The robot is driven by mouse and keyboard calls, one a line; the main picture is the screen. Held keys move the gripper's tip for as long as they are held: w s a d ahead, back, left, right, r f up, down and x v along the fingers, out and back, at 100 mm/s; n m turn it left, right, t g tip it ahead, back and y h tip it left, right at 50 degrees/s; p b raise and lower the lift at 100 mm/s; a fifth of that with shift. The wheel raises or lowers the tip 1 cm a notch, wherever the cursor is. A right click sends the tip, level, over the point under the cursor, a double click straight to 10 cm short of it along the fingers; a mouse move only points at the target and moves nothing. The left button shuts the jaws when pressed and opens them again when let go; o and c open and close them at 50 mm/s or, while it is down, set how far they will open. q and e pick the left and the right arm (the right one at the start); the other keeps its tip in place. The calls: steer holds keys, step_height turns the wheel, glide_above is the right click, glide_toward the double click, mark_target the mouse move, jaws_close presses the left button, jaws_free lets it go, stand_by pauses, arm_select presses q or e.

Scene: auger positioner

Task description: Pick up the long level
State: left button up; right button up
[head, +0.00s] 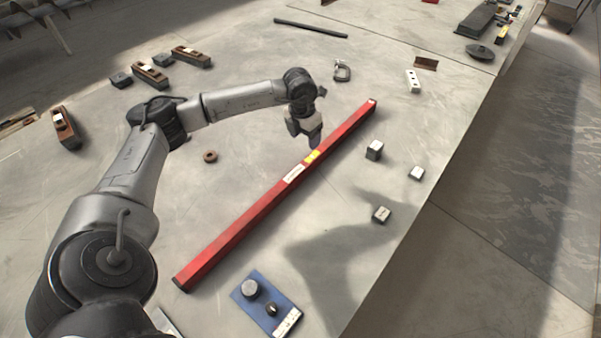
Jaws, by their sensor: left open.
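The long level (245,222) is a long red bar with a white label and a yellow patch near its middle. It lies diagonally on the grey table, from the lower left to the upper right. My left gripper (315,142) points down just above the level, close to the yellow patch. It is open and nothing shows held in it. I cannot tell the exact gap between its fingertips and the level. My right gripper is not in view.
Small blocks (374,150) stand right of the level, near the table's right edge. A blue plate with knobs (267,304) lies near the level's lower end. A brown ring (210,156), wooden planes (150,74) and a dark rod (310,28) lie farther left and back.

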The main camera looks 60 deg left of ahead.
mark_target(300, 168)
arm_select(q)
steer(key=shift+n+g, duration=0.4)
steer(key=shift+g, duration=0.2)
steer(key=f, duration=0.3)
steer(key=s+f+b, duration=0.1)
steer(key=f, duration=0.4)
steer(key=shift+s+a+f+b, duration=0.1)
steer(key=shift+s+f+b, duration=0.25)
steer(key=shift+f+b, duration=0.05)
steer(key=shift+w+f+b, duration=0.15)
steer(key=shift+f+b, duration=0.6)
steer(key=shift+f, duration=1.85)
jaws_close()
steer(key=shift+r, duration=0.15)
